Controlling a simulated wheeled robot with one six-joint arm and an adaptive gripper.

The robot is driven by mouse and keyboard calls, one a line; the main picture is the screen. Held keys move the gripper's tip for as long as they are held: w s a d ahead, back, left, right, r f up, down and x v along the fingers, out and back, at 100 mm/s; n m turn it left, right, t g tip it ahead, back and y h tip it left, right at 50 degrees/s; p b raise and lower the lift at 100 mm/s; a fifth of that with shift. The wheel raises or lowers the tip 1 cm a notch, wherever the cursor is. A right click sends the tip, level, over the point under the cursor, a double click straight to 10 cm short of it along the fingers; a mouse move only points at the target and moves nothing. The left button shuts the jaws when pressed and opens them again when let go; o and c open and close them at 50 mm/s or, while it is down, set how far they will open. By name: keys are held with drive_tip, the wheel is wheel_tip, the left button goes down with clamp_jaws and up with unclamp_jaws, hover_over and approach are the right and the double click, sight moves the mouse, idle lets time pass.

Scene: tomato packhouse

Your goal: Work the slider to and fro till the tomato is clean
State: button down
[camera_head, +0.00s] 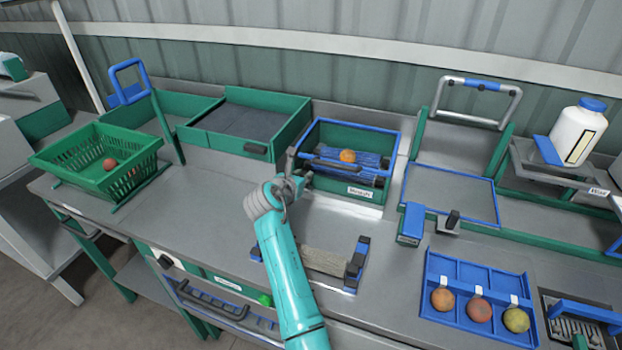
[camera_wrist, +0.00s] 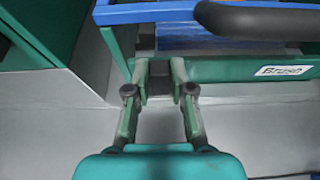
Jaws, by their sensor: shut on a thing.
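An orange tomato (camera_head: 347,156) sits on blue brush rollers (camera_head: 362,166) inside the green, blue-rimmed brush box (camera_head: 398,150). A dark slider bar (camera_head: 340,165) runs across the box in front of the tomato; its rounded dark end also shows large in the wrist view (camera_wrist: 255,19). My gripper (camera_head: 299,178) is at the box's front left corner. In the wrist view my gripper's fingers (camera_wrist: 160,82) are closed about a small dark part of the slider, mostly hidden between them. The tomato is out of the wrist view, so its cleanness is hard to judge.
A green basket (camera_head: 140,178) with a tomato stands at left, and a green-walled tray (camera_head: 285,135) is left of the box. A wooden-topped block (camera_head: 325,262) lies in front. A blue sorting tray (camera_head: 475,275) holds three fruits at right. A white bottle (camera_head: 578,132) stands beyond.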

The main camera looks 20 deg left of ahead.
drive_tip(key=shift+a, duration=0.45)
drive_tip(key=c, duration=1)
unclamp_jaws()
drive_tip(key=v, duration=1.2)
